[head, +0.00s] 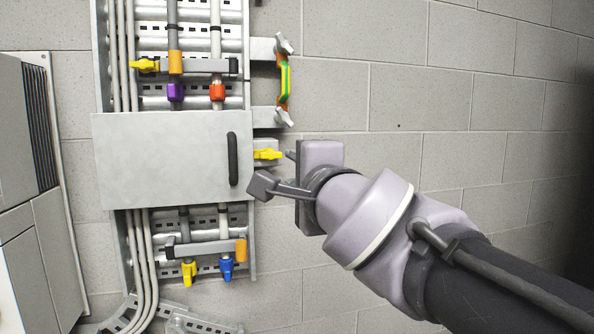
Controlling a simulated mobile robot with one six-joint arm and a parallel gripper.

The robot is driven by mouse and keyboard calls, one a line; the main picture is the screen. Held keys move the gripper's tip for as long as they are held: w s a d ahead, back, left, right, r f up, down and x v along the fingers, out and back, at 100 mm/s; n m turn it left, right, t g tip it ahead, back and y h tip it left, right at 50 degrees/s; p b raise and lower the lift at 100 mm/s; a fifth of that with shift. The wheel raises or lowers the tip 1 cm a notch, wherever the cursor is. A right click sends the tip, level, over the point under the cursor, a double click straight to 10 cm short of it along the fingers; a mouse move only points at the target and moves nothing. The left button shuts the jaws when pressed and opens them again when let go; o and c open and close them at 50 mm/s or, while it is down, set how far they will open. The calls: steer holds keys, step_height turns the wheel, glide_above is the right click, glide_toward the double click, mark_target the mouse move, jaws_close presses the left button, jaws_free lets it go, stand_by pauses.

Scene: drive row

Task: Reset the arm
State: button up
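My arm (377,220) reaches in from the lower right and points left toward a wall panel. My gripper (276,171) is at its end, just right of the grey cover door (165,160). The far finger is partly hidden behind the gripper body. A yellow handle (267,154) on a bracket shows just beyond the fingers; I cannot tell whether they touch it.
The door has a black handle (233,159). Above it are yellow, orange, purple and red fittings; a green-yellow strap (284,83) hangs at right. Below are yellow (189,272) and blue (226,267) valves. A grey cabinet (35,190) stands left. The block wall (470,110) at right is bare.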

steer(key=shift+v, duration=1.2)
steer(key=s+d+f+n+g+h+b, duration=0.1)
steer(key=s+f, duration=0.6)
steer(key=f, duration=0.7)
steer(key=s+d+f+n+g+h+b, duration=0.1)
steer(key=s+d+f+n+g+b, duration=0.3)
steer(key=s+f, duration=0.4)
steer(key=s+d+f+n+g+h+b, duration=0.1)
steer(key=s+d+f+n+g, duration=0.3)
steer(key=f, duration=1.5)
steer(key=s+n+g+b, duration=0.1)
steer(key=s+g, duration=0.1)
steer(key=s, duration=0.1)
steer(key=shift+s+d+f+n+g+b, duration=0.25)
steer(key=shift+s+f+n+g+b, duration=0.05)
